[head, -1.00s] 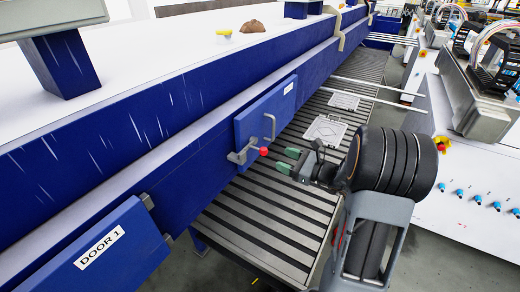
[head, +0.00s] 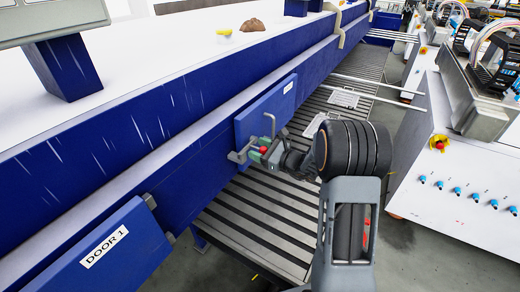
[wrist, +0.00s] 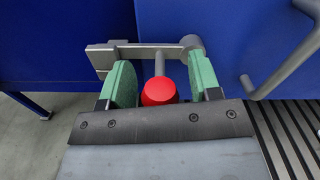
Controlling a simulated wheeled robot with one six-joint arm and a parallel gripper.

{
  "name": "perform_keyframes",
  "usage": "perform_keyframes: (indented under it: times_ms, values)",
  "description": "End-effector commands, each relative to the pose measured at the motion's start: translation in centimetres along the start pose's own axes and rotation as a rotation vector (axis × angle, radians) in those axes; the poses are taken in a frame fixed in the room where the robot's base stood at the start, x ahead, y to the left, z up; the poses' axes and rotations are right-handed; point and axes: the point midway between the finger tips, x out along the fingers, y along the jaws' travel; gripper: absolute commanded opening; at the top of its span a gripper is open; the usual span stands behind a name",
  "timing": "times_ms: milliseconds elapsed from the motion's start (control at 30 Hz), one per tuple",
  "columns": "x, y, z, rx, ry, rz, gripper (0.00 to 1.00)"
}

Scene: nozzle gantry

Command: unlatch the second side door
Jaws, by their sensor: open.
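The second side door (head: 266,108) is a blue panel on the blue side wall, with a small label at its upper right. It carries a grey bar handle (head: 270,124), and a grey latch with a red knob (head: 264,150) at its lower left. In the wrist view the red knob (wrist: 159,91) sits between the green pads of my gripper (wrist: 163,88), with the latch's grey arm (wrist: 140,54) just beyond. The pads are apart, with gaps on both sides of the knob. The door handle (wrist: 285,70) is to the right. The door lies flush with the wall.
Door 1 (head: 103,247), a blue panel with a label, is at the lower left. A slatted conveyor bed (head: 250,235) runs below the doors. White panels (head: 344,98) lie on it farther back. A white machine cabinet (head: 455,170) stands on the right.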

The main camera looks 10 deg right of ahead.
Motion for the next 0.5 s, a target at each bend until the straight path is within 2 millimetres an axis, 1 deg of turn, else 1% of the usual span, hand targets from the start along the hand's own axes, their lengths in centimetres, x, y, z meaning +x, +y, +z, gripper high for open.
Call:
perform_keyframes:
  times_ms: [67, 500]
  values:
    - [-0.01, 0.00, -0.01, 0.000, 0.000, 0.000, 0.56]
    - [-0.03, 0.00, -0.01, 0.000, 0.000, 0.000, 0.14]
